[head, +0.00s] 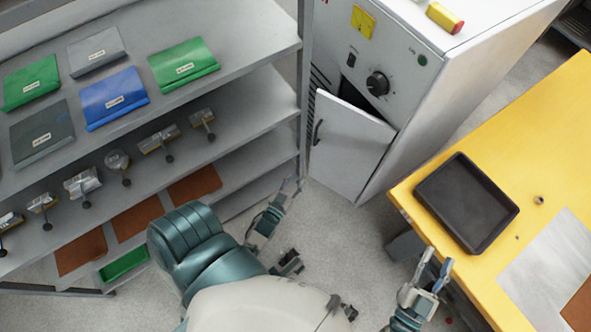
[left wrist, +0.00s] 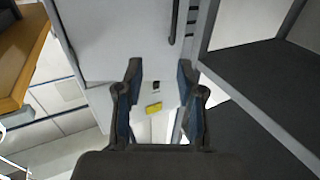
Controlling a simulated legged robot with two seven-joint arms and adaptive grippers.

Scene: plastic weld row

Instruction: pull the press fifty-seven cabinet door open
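The white cabinet (head: 440,75) stands at the top centre-right of the head view, with a black knob on its panel. Its door (head: 345,150) is ajar, with a dark gap above its top edge. The dark handle (head: 317,132) is on the door's left side; it also shows at the top of the left wrist view (left wrist: 173,22), beside the white door (left wrist: 120,30). My left gripper (head: 291,187) is open and empty, below and left of the door, apart from the handle. Its spread fingers (left wrist: 160,100) show in the left wrist view. My right gripper (head: 434,268) is open and empty by the table edge.
Grey shelving (head: 235,40) with folders and metal parts stands left, its post close to the door's handle side. A yellow table (head: 560,120) with a black tray (head: 466,203) is right. A yellow-red object (head: 445,17) lies on the cabinet. Floor before the door is clear.

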